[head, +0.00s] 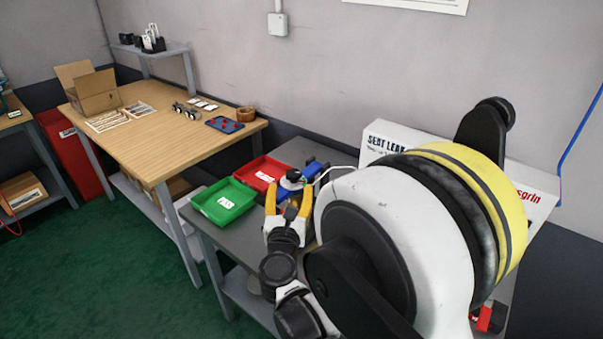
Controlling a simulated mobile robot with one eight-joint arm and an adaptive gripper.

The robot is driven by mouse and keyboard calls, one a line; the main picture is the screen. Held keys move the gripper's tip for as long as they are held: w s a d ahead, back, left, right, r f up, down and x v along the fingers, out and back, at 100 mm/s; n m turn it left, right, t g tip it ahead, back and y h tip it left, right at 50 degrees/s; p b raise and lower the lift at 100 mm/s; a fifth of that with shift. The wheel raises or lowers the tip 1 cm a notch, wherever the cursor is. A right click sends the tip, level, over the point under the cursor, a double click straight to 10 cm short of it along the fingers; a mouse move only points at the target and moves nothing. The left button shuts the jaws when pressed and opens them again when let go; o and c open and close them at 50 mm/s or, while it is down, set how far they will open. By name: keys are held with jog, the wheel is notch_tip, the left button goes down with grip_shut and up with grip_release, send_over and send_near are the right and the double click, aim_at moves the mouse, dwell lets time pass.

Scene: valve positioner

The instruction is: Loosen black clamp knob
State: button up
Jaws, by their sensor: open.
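My gripper (289,195) has yellow fingers and is over the dark grey bench, right of the green tray. Its fingers are spread apart around the near side of a small white-and-dark round device (293,178). I cannot tell whether they touch it. A blue part (314,168) sits just behind the device, with a white cable running to the right. I cannot make out the black clamp knob; it is too small or hidden by the gripper or my arm, which covers much of the right side.
A green PASS tray (224,203) and a red tray (251,179) stand close to the left of my gripper. A white lettered panel (379,138) stands behind my arm. A wooden table (180,142) with a blue tray (224,125) is farther left. Green floor is clear at lower left.

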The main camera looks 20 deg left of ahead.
aim_at(293, 178)
jog(key=b+x, duration=0.1)
jog(key=x, duration=0.7)
jog(key=shift+b, duration=0.3)
jog(key=shift+d, duration=0.1)
jog(key=c, duration=1.2)
